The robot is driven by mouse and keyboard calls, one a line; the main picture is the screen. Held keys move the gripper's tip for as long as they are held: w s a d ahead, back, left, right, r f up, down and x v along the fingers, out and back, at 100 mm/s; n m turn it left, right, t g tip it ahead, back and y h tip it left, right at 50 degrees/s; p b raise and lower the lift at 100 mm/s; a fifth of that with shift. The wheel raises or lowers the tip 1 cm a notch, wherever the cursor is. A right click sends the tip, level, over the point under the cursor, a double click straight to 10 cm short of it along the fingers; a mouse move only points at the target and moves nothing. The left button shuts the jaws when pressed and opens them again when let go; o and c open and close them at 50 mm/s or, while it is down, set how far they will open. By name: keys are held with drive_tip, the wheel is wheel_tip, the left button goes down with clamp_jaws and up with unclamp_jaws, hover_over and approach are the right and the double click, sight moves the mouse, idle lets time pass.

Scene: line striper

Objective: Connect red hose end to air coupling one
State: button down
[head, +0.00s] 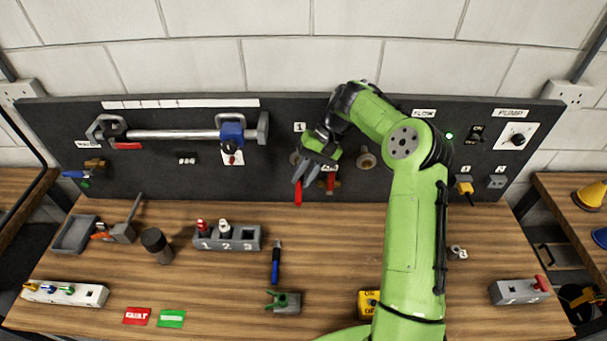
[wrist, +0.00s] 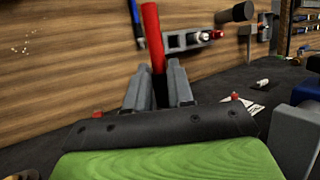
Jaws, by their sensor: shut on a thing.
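In the wrist view the red hose end (wrist: 152,35) stands out between the two grey fingers (wrist: 158,88). Air coupling one (head: 294,158), a brownish round fitting under the label "1", is just left of my gripper and partly hidden by it. The held piece is below this coupling; I cannot tell the depth between them.
A second round fitting (head: 366,160) is right of my gripper. A red-handled valve (head: 331,181) sits close beside my fingers, under a partly hidden label.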

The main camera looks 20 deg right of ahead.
drive_tip(key=shift+w+d+r+p, duration=0.1)
drive_tip(key=shift+w+d+p, duration=0.1)
drive_tip(key=shift+w+p, duration=0.4)
drive_tip(key=c, duration=0.6)
unclamp_jaws()
drive_tip(key=v, duration=0.7)
idle(0.6)
